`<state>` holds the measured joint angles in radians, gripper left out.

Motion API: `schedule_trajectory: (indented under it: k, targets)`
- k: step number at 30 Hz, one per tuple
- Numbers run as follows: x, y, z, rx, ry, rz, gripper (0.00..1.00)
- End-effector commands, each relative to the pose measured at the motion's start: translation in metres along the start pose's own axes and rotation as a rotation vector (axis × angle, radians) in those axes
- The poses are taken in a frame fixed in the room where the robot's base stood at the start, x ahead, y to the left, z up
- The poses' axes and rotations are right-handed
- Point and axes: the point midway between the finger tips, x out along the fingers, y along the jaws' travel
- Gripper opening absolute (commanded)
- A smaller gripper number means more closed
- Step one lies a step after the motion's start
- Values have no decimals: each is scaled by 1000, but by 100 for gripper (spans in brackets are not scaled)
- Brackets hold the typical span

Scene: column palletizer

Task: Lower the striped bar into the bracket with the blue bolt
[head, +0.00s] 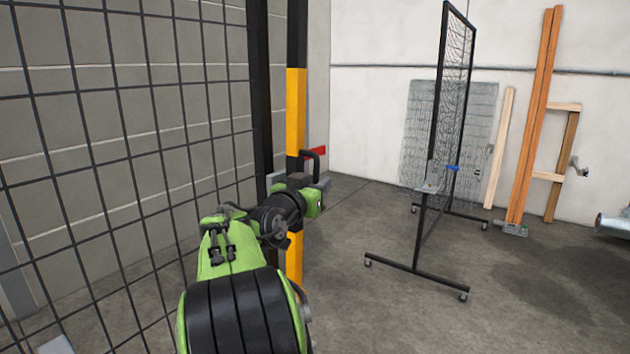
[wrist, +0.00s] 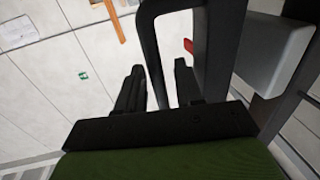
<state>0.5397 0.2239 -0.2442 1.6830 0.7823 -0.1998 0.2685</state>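The striped bar (head: 296,105) stands upright at the centre of the head view, black and yellow, with a black loop handle (head: 317,156). My gripper (head: 318,186) is beside the bar at the handle. In the wrist view, one limb of the handle (wrist: 152,45) shows between the two fingers of my gripper (wrist: 158,85). A gap shows beside the right finger, so it looks open; contact is unclear. The bracket (head: 431,183) with the blue bolt (head: 453,168) is on the wheeled mesh frame to the right. The bar's lower end is hidden by my arm.
A red part (head: 316,151) and a grey block (wrist: 275,45) are close behind the bar. A mesh fence (head: 120,150) with a black post (head: 259,90) stands at left. The wheeled frame (head: 415,270) has feet reaching forward. Floor between is clear; planks (head: 535,120) lean at the wall.

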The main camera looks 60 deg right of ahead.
Motion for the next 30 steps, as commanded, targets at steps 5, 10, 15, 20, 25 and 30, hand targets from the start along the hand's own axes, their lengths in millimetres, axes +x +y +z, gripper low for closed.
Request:
schedule_trajectory:
  k: [5, 10, 15, 20, 25, 30]
  targets:
    - [3, 0, 0, 1, 1, 0, 36]
    - [2, 0, 0, 1, 0, 0, 24]
    - [2, 0, 0, 1, 0, 0, 0]
    - [2, 0, 0, 0, 0, 0, 0]
    - [3, 0, 0, 1, -3, 0, 0]
    - [13, 3, -1, 6, -34, 3, 0]
